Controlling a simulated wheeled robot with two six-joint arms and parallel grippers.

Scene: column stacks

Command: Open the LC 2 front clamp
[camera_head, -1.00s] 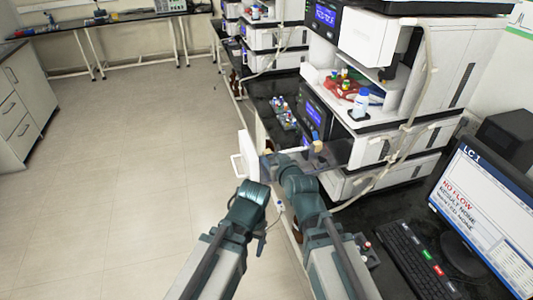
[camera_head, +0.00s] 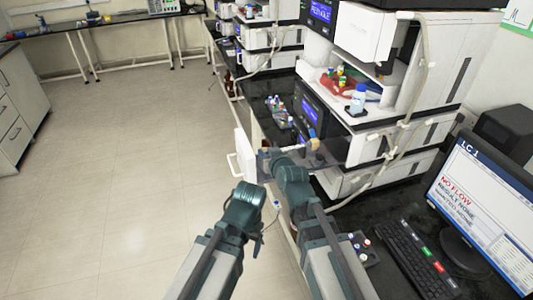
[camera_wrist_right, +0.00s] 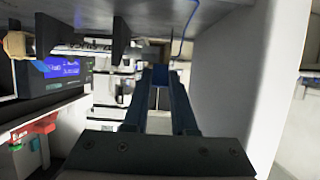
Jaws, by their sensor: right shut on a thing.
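My right gripper (camera_head: 268,158) reaches in beside the open white door (camera_head: 244,156) of the near instrument stack. In the right wrist view its two fingers (camera_wrist_right: 160,76) come together on a small bluish-grey part under a grey panel (camera_wrist_right: 150,12); this looks like the front clamp, but the fingers hide most of it. Dark hooked pieces (camera_wrist_right: 119,37) hang from the panel to the left. A beige-ended piece (camera_head: 314,143) shows to the right of the gripper. My left arm's teal wrist (camera_head: 243,205) is lower left, apart from the door; its fingers cannot be made out.
A blue-capped bottle (camera_head: 358,98) stands on the stack's tray. Several vials (camera_head: 277,110) stand on the dark bench. A monitor (camera_head: 485,215) reading LC 1 and a keyboard (camera_head: 420,260) are at right. The floor (camera_head: 130,180) at left is clear.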

